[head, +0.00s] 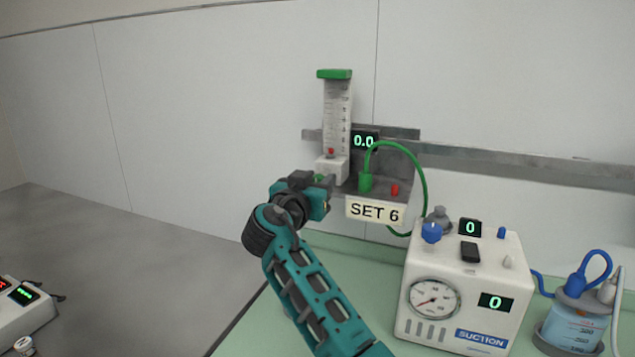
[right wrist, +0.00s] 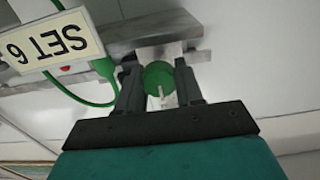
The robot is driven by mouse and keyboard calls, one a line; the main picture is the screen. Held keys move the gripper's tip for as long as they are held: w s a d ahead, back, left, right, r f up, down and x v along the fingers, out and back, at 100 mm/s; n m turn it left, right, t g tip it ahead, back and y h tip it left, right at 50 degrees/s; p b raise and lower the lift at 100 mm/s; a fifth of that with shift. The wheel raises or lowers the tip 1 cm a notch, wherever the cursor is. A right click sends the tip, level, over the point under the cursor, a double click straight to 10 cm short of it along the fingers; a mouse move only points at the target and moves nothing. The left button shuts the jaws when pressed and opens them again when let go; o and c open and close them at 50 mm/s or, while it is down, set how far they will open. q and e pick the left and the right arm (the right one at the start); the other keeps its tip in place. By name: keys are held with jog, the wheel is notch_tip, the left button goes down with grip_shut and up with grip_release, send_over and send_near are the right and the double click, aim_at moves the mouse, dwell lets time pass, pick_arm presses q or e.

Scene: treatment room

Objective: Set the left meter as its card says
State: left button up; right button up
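The left meter (head: 337,110) is a white upright scale with a green cap, fixed to the wall rail. Its red marker sits low on the scale, and the display (head: 364,141) beside it reads 0.0. Its card (head: 374,211) reads SET 6; the card (right wrist: 52,47) shows upside down in the right wrist view. My right gripper (head: 322,187) is at the meter's base. In the right wrist view its fingers (right wrist: 160,88) lie on both sides of the green knob (right wrist: 158,74), close against it. The knob has a pale pointer line. My left gripper is out of view.
A green hose (head: 425,180) loops from the meter's right side. A white suction unit (head: 466,285) with a dial and displays reading 0 stands on the green counter, a blue-lidded jar (head: 575,325) to its right. Another device (head: 22,305) is at lower left.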

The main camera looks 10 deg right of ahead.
jog(key=c, duration=0.5)
jog(key=shift+n, duration=0.3)
jog(key=shift+n+b, duration=0.6)
jog(key=shift+n, duration=0.3)
jog(key=shift+a+n, duration=0.1)
jog(key=shift+n, duration=2.1)
jog(key=shift+w, duration=0.1)
jog(key=o, duration=1)
jog(key=shift+o, duration=0.2)
